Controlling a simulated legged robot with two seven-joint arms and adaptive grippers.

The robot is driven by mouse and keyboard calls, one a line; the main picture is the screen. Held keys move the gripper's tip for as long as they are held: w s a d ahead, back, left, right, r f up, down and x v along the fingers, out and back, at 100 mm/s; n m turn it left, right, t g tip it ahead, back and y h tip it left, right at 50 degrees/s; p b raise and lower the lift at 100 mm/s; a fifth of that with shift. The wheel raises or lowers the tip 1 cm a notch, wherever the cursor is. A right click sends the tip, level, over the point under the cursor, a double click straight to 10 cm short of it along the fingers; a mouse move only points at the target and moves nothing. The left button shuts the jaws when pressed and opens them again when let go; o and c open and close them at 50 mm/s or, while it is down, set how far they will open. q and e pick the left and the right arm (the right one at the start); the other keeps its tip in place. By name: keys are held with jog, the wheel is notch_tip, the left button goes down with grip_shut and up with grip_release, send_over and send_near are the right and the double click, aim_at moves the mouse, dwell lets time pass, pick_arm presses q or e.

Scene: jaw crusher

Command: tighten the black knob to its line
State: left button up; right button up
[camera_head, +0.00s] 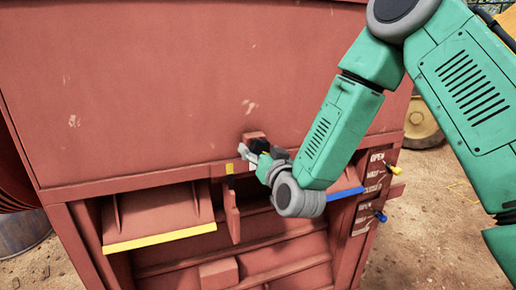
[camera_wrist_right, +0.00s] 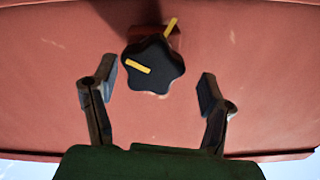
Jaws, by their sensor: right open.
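The black knob (camera_wrist_right: 154,66) is star-shaped and sits on a red block on the crusher's red face. A yellow stripe on the knob points left and slightly up in the right wrist view. The yellow line (camera_wrist_right: 171,27) is above and right of the knob, out of line with the stripe. My right gripper (camera_wrist_right: 157,77) is open, with one finger on each side of the knob and a gap to both. In the head view, my right gripper (camera_head: 253,154) partly hides the knob (camera_head: 259,145). My left gripper is not in view.
Below the red panel (camera_head: 180,90) are a yellow-edged flap (camera_head: 160,236) and a blue-edged flap (camera_head: 345,193), partly behind my right arm. A label plate with yellow and blue levers (camera_head: 380,216) is at the right. The sandy ground is open beyond it.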

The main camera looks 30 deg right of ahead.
jog(key=shift+w+d, duration=0.15)
jog(key=shift+w, duration=0.25)
jog(key=shift+w+d, duration=0.15)
jog(key=shift+d, duration=0.05)
jog(key=shift+d+f, duration=0.2)
jog(key=shift+d, duration=0.35)
jog(key=c, duration=0.5)
jog(key=shift+a, duration=0.15)
jog(key=c, duration=0.6)
jog(key=shift+w+a+r, duration=0.1)
jog(key=shift+a, duration=0.25)
jog(key=shift+c, duration=0.3)
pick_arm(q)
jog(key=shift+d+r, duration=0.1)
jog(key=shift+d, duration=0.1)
